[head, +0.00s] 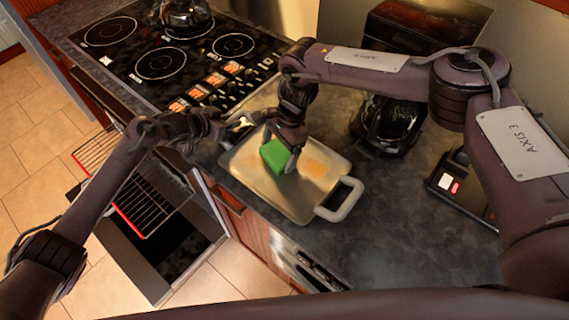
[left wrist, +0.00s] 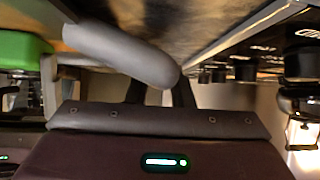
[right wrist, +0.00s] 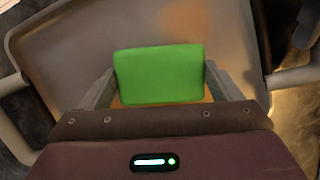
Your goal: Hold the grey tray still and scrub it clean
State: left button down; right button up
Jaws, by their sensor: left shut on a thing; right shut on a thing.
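The grey tray (head: 290,192) lies on the dark counter, with a light handle at each end; it fills much of the right wrist view (right wrist: 70,55). Orange-brown stains (head: 315,168) mark its surface right of the sponge. My left gripper (head: 242,123) is shut on the tray's far-left handle, whose thick grey bar shows in the left wrist view (left wrist: 120,55). My right gripper (head: 285,150) is shut on a green sponge (head: 274,157) over the tray's middle. The sponge sits between both fingers in the right wrist view (right wrist: 160,73). Whether it touches the tray is hard to tell.
A black stove (head: 160,62) with a kettle (head: 187,15) is at the back left. A dark appliance (head: 388,122) and a small device with a red button (head: 455,186) stand to the right. An open oven with a wire rack (head: 150,200) is below left.

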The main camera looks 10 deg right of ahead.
jog(key=shift+w+a, duration=1.9)
jog(key=shift+a, duration=0.15)
jog(key=shift+s+d+f, duration=0.15)
jog(key=shift+s+d, duration=0.8)
jog(key=shift+d, duration=0.1)
jog(key=shift+s+d, duration=0.6)
jog(key=shift+w+a+r, duration=0.2)
jog(key=shift+w+a, duration=1.35)
jog(key=shift+a, duration=0.1)
jog(key=shift+r, duration=0.4)
jog(key=shift+w+d, duration=0.1)
jog(key=shift+d, duration=0.05)
jog(key=shift+w+d, duration=1.25)
